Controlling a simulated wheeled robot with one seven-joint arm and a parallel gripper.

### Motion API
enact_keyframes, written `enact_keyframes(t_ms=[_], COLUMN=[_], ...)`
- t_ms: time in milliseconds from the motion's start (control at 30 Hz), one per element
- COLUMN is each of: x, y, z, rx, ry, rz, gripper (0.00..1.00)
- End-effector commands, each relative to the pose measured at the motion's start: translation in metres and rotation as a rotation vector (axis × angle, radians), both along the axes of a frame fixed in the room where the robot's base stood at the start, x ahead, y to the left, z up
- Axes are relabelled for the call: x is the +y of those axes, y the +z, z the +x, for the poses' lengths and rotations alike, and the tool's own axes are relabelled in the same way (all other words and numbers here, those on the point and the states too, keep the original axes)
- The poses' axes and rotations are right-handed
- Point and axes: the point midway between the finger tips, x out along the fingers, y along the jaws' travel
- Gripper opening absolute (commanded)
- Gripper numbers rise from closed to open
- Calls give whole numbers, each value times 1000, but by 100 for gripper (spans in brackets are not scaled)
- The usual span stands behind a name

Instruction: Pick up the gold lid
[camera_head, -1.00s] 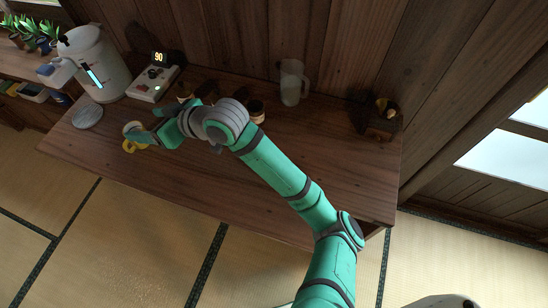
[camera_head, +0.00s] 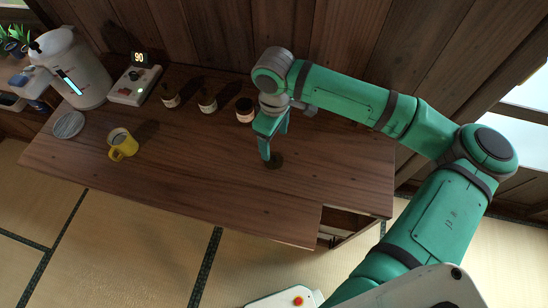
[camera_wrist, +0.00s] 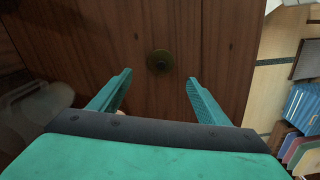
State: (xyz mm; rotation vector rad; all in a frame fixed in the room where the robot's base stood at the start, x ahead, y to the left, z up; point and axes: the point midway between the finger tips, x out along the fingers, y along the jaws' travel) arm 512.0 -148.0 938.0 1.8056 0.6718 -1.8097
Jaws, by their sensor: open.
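The gold lid (camera_head: 275,161) is a small, dark, round disc lying flat on the wooden table, right of the table's middle. The height of the fingertips above the lid is hard to tell.
A yellow mug (camera_head: 123,146) and a grey round coaster (camera_head: 68,125) are on the left. An open compartment (camera_head: 345,226) shows at the front right. Table around the lid is clear.

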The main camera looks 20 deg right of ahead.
Motion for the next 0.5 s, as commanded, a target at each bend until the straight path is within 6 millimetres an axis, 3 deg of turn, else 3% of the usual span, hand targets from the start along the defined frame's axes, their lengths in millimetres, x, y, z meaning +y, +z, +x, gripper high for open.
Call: enact_keyframes(t_ms=[233,500], x=[5,2], y=[-36,-55], z=[1,1], rx=[0,0], ry=[10,4], rz=[0,0], gripper=[70,70])
